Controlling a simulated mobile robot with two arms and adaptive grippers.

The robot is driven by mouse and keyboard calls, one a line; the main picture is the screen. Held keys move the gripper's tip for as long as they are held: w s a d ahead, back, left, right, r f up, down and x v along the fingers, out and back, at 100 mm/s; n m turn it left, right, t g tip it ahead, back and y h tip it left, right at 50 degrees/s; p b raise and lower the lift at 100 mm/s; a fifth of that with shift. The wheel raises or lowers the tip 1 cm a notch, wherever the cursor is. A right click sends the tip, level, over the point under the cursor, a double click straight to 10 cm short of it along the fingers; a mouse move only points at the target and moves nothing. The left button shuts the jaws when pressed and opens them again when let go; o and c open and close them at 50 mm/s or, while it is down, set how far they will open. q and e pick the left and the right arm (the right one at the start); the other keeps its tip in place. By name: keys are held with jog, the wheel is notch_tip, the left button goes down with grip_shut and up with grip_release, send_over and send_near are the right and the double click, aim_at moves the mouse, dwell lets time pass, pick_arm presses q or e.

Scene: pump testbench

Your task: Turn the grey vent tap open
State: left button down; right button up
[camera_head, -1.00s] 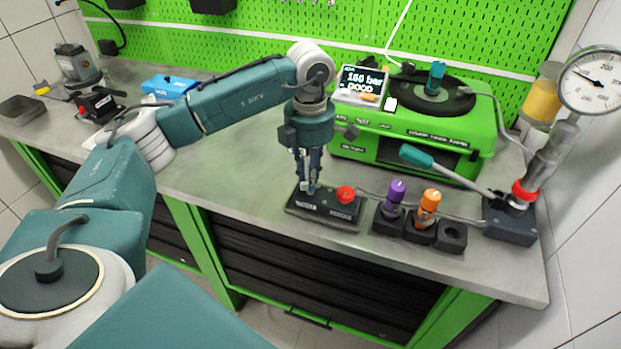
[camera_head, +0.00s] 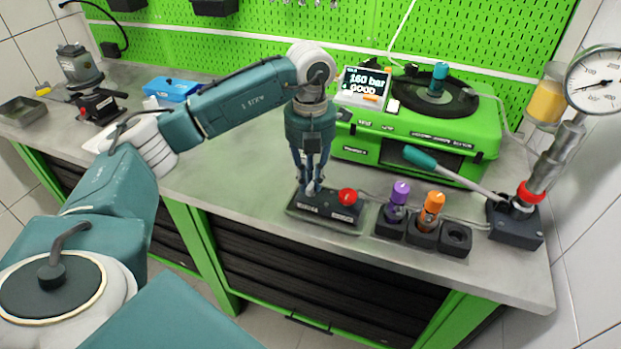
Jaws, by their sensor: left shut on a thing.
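A dark valve block (camera_head: 326,211) lies on the bench, with a red knob (camera_head: 347,196) on its right half. My left gripper (camera_head: 311,190) points straight down over the block's left half. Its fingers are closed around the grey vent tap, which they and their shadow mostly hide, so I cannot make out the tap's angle. A pressure gauge (camera_head: 598,80) stands at the far right. The display (camera_head: 364,83) on the green unit reads about 160 bar and GOOD. My right gripper is not in view.
A holder (camera_head: 456,238) right of the block carries a purple-capped part (camera_head: 399,194) and an orange-capped part (camera_head: 433,204); its right socket is empty. A hand pump with a teal-handled lever (camera_head: 420,157) stands further right. The green test unit (camera_head: 420,140) is behind.

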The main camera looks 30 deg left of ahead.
pick_arm(q)
jog(key=shift+n, duration=0.5)
jog(key=c, duration=1.6)
grip_release()
jog(key=shift+c, duration=0.2)
jog(key=shift+r, duration=0.15)
notch_tip(320, 180, up, 12)
